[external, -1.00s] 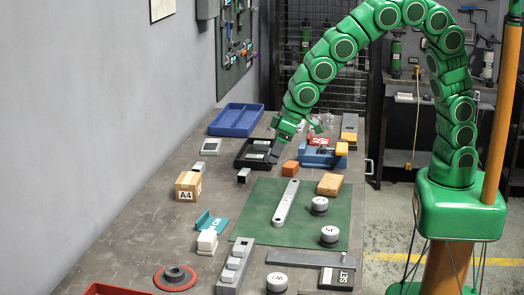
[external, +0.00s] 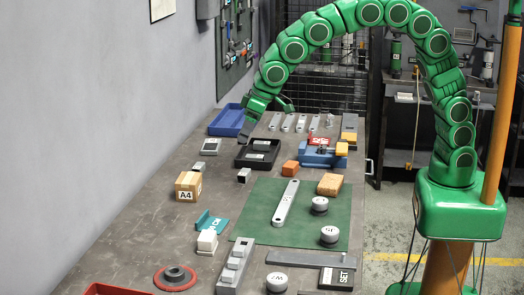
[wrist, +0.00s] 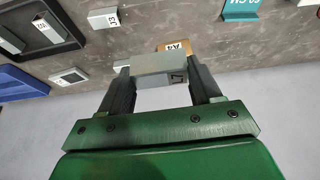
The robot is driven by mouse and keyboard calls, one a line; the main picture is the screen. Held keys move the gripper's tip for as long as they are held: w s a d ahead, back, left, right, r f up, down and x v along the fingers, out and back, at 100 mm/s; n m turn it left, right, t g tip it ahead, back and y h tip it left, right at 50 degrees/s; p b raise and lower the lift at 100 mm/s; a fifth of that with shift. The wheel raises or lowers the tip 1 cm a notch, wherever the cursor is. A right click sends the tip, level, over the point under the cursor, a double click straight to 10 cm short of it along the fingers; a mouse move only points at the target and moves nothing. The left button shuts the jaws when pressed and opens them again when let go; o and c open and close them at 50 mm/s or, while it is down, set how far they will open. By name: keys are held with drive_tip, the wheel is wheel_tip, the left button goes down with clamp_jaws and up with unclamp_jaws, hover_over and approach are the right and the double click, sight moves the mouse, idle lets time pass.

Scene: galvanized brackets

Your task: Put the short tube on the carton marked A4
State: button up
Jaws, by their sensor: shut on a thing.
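My gripper (external: 246,132) is raised over the far left part of the bench, by the blue tray. In the wrist view my gripper (wrist: 160,76) is shut on a short grey box-shaped tube (wrist: 158,66), held crosswise between the fingers with a small dark mark near its right end. In the external view the tube is mostly hidden by the gripper. The carton marked A4 (external: 187,188) is a small brown box standing on the bench nearer the camera, apart from the gripper. In the wrist view the carton (wrist: 175,46) shows just beyond the tube, partly covered by it.
A blue tray (external: 214,130) and a black tray (external: 241,161) with labelled pieces lie near the gripper. Small grey blocks (external: 244,175) and a teal bracket (external: 214,222) stand around the carton. The carton's top looks clear. A wall runs along the left.

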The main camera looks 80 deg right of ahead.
drive_tip(key=w+r, duration=0.2)
drive_tip(key=w, duration=0.1)
approach(186, 177)
drive_tip(key=shift+w+f, duration=0.35)
drive_tip(key=shift+w, duration=0.2)
drive_tip(key=shift+a+x, duration=0.2)
drive_tip(key=shift+x, duration=0.95)
drive_tip(key=shift+w+f, duration=0.15)
drive_tip(key=shift+f, duration=1)
drive_tip(key=shift+f, duration=0.1)
drive_tip(key=o, duration=1.1)
drive_tip(key=shift+f, duration=0.1)
